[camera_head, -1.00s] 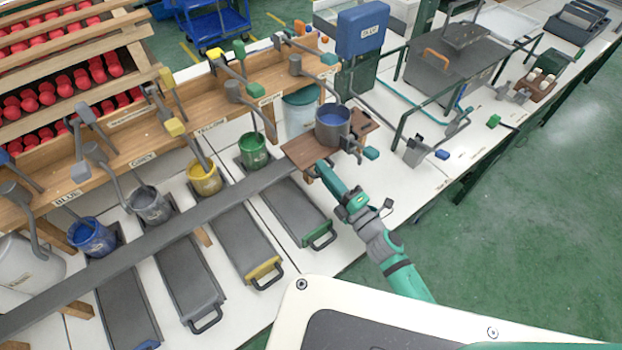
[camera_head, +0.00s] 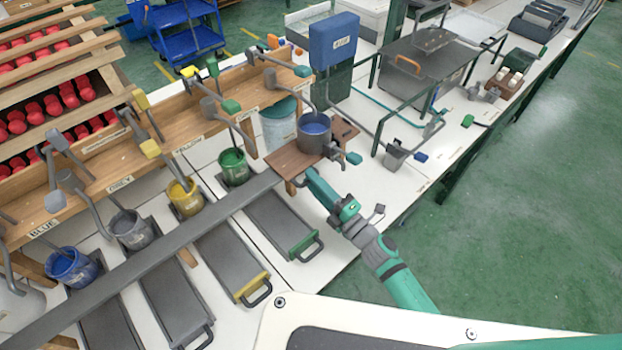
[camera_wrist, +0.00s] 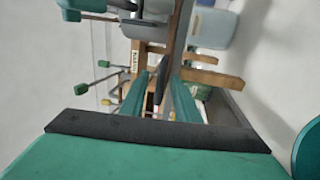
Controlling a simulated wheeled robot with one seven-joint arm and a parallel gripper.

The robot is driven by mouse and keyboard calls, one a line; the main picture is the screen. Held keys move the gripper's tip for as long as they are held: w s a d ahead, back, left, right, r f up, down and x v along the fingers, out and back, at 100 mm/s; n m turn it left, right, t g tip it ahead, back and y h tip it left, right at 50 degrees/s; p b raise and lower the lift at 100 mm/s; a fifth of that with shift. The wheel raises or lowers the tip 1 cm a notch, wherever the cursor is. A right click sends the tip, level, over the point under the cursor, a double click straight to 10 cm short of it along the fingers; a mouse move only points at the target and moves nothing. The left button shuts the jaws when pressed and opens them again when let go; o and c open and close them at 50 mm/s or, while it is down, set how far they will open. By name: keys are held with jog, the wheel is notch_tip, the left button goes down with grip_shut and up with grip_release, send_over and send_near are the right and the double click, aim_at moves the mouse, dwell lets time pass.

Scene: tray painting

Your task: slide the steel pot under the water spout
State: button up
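The steel pot (camera_head: 313,138) is grey, upright and holds blue liquid. It stands on a brown wooden board (camera_head: 287,160) at the end of the long grey rail. My gripper (camera_head: 309,172) is just in front of the board, below the pot. In the wrist view its two green fingers (camera_wrist: 163,100) are apart, and a grey pot-like body (camera_wrist: 150,28) shows beyond the tips.
A lever with a green knob (camera_head: 353,158) is close right of the pot. A green bucket (camera_head: 233,167) and yellow bucket (camera_head: 185,198) stand to the left under the wooden rack.

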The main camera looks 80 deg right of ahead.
jog(key=r+v, duration=0.1)
jog(key=v, duration=0.5)
jog(key=shift+f, duration=0.4)
jog(key=shift+s, duration=0.15)
